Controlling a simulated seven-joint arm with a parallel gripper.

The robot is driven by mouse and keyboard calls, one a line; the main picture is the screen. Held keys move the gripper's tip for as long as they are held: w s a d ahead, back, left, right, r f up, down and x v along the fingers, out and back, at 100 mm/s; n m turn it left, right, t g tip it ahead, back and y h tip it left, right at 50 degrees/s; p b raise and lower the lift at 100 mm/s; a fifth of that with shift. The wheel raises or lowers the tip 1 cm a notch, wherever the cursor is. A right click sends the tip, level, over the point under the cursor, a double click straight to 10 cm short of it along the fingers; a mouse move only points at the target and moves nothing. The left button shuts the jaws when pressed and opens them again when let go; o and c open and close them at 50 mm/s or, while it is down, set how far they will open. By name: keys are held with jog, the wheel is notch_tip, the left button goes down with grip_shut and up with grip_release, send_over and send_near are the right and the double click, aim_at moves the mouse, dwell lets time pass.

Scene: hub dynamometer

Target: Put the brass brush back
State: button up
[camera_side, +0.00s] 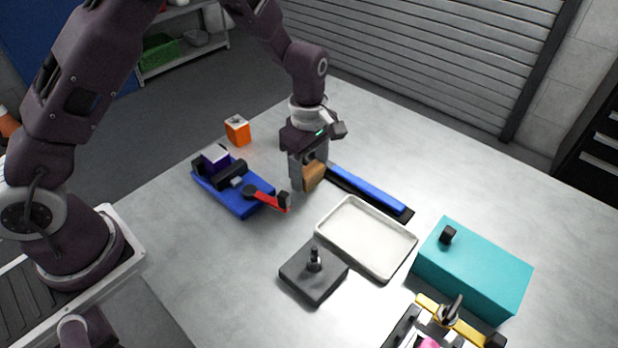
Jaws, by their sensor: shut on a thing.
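My gripper (306,168) points down in the middle of the table, shut on a tan, wood-coloured block that looks like the brass brush (315,176). The gripper's fingers hide part of the brush, and its bristles cannot be made out. The brush is at the left end of a long blue bar on a black base (368,190). I cannot tell whether the brush touches the table or hangs just above it.
A blue fixture (238,203) with a red lever stands left. An orange block (237,130) stands behind it. A pale empty tray (366,238), a dark block with a peg (314,273), a teal box (473,268) and a yellow clamp (455,321) stand right and in front.

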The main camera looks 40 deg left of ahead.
aim_at(309, 168)
jog(key=shift+f, duration=1.15)
jog(key=o, duration=1.3)
jog(key=shift+f, duration=0.1)
notch_tip(309, 168, up, 12)
jog(key=shift+r, duration=0.2)
